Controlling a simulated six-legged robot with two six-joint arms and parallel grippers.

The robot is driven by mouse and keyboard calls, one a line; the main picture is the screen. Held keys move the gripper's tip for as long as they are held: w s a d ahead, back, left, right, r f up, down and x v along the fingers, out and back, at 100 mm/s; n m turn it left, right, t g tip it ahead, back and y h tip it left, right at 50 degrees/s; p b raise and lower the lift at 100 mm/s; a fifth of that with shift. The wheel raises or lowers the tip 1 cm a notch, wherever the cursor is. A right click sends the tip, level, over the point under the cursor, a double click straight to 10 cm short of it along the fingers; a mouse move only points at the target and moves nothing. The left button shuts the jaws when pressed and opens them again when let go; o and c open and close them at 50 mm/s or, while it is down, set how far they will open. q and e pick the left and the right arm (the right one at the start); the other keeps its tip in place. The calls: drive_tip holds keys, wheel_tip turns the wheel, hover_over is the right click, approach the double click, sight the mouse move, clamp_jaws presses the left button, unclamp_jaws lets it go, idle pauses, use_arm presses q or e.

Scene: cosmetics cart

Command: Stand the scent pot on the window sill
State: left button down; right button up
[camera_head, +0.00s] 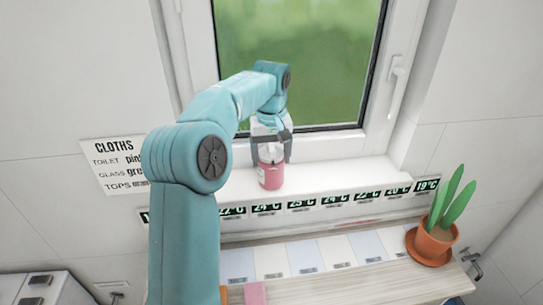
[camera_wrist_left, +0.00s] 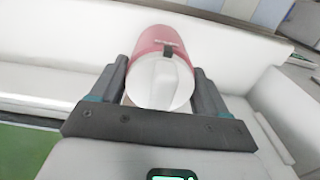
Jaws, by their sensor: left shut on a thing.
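The scent pot (camera_head: 270,174) is a small pink-red jar with a pale top, upright at the white window sill (camera_head: 330,178). Whether its base touches the sill or hangs just above it, I cannot tell. My left gripper (camera_head: 271,158) reaches down from above and is shut on the pot, one finger on each side. In the left wrist view the pot (camera_wrist_left: 162,40) sits between the two fingers, its whitish top facing the camera and a small dark mark on its side. My right gripper is not in view.
A strip of temperature labels (camera_head: 302,205) runs along the sill's front edge. Below is a shelf (camera_head: 360,275) with pale coloured tiles and a potted plant (camera_head: 433,240) at right. A window handle (camera_head: 397,85) juts out at right. The sill right of the pot is clear.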

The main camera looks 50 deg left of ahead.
use_arm(q)
drive_tip(key=shift+s+f, duration=0.2)
drive_tip(key=shift+w+a+f, duration=0.1)
drive_tip(key=shift+a+f, duration=0.1)
drive_tip(key=shift+a, duration=0.15)
drive_tip(key=shift+c, duration=2)
unclamp_jaws()
drive_tip(key=shift+w+f, duration=0.1)
drive_tip(key=shift+w, duration=0.1)
drive_tip(key=o, duration=0.4)
drive_tip(key=shift+d, duration=0.15)
drive_tip(key=shift+s+d, duration=0.1)
drive_tip(key=shift+s+r, duration=0.2)
drive_tip(key=shift+r, duration=0.05)
drive_tip(key=shift+w+a+r, duration=0.15)
drive_tip(key=shift+a+r, duration=0.1)
drive_tip(key=shift+r, duration=0.1)
drive_tip(key=r, duration=0.5)
drive_tip(key=shift+d+r, duration=0.2)
drive_tip(key=shift+r, duration=0.4)
drive_tip(key=shift+a+r, duration=0.15)
drive_tip(key=shift+w, duration=0.15)
drive_tip(key=shift+s+r, duration=0.1)
drive_tip(key=shift+s, duration=0.1)
